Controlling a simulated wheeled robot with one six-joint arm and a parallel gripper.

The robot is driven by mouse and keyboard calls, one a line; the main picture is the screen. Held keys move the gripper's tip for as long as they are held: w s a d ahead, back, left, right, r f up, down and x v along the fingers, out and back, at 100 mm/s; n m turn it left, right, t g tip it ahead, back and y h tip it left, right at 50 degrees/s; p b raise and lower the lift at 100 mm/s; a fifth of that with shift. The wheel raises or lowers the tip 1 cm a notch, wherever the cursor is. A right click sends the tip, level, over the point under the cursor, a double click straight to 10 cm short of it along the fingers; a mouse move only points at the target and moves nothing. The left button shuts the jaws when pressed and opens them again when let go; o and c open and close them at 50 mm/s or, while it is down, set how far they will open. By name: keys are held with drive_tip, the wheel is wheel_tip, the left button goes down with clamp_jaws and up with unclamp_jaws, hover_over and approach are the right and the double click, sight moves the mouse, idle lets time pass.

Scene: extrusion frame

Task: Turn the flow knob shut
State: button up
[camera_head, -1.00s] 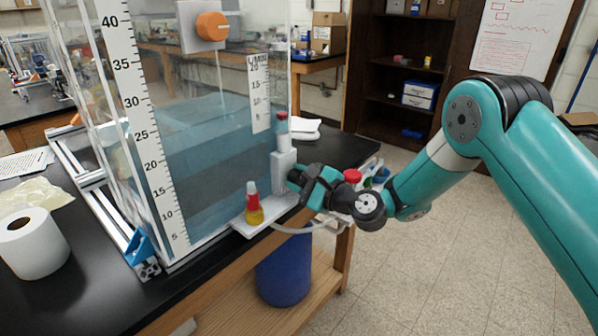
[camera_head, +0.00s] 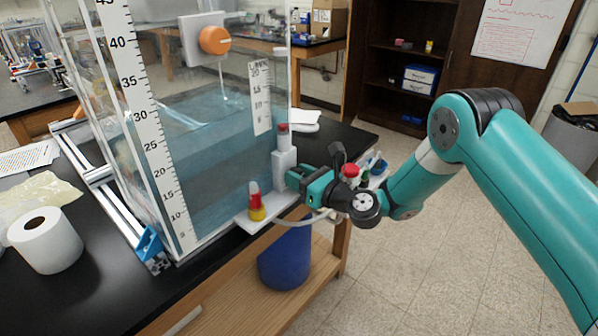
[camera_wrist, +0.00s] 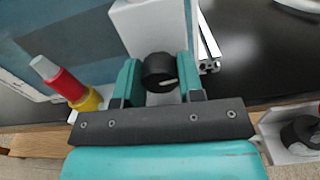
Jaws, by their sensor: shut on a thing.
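A black knob (camera_wrist: 159,72) with a white mark sits on the white valve block (camera_wrist: 150,22) in the wrist view. My gripper (camera_wrist: 160,82) is shut on this knob, with one teal finger on each side. In the head view my gripper (camera_head: 290,180) reaches the white block (camera_head: 284,163) at the tank's right front corner. The knob is hidden there by the fingers. The clear tank (camera_head: 205,165) holds bluish water, and a thin stream falls inside it near the orange knob (camera_head: 215,40) on a grey plate.
A red and yellow fitting (camera_head: 256,206) stands left of my gripper on a white ledge, with a pale hose (camera_head: 298,222) below. A red-capped item (camera_head: 350,170) is close beside my wrist. A paper roll (camera_head: 45,245) stands on the bench at left. Open floor lies to the right.

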drive_tip(key=shift+m, duration=0.9)
drive_tip(key=shift+f+p, duration=0.1)
drive_tip(key=shift+p, duration=0.2)
drive_tip(key=o, duration=0.9)
